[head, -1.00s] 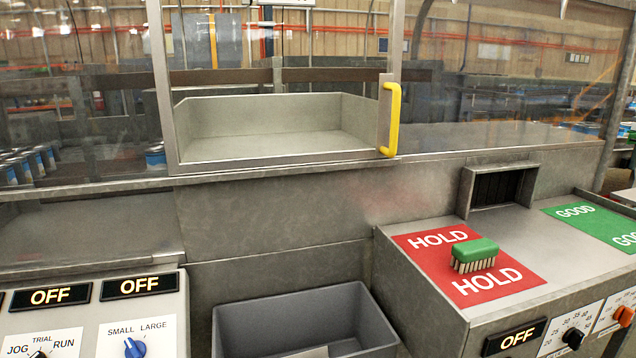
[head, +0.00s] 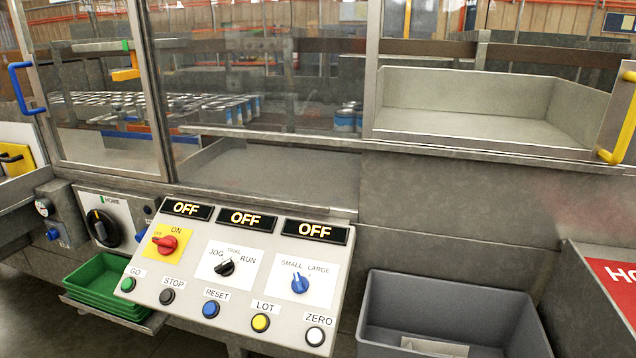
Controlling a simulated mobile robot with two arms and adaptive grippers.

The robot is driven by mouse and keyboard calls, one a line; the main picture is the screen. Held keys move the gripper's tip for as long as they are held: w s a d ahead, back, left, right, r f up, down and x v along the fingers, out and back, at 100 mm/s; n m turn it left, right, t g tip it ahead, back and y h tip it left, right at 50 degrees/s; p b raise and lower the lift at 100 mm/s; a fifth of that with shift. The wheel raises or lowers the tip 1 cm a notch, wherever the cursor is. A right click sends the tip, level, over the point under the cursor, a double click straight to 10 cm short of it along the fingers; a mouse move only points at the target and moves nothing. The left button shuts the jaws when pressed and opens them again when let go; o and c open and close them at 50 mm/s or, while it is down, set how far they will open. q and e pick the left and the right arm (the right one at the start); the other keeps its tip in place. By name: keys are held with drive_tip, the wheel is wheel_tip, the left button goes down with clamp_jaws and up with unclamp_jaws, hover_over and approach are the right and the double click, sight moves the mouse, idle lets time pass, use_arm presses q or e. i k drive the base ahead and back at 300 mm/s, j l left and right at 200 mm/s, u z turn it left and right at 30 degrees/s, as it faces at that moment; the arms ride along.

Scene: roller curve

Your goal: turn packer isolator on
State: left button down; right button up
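The control panel (head: 190,284) stands at the lower left of the head view, tilted towards me. On its left is a red rotary knob (head: 166,243) on a yellow plate marked OFF and ON. The knob's handle lies roughly sideways, pointing left towards the OFF mark. Above it is a lit display (head: 187,209) that reads OFF. The two displays to its right also read OFF. No label reading "packer isolator" can be made out. Neither of my grippers is in view.
The panel also has a black JOG/TRIAL/RUN selector (head: 224,267), a blue SMALL/LARGE selector (head: 300,284) and a row of push buttons. A grey bin (head: 540,335) stands to the right. Green trays (head: 75,280) sit at the lower left. Clear guards rise behind.

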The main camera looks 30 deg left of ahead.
sight(166, 245)
drive_tip(key=u, duration=1.95)
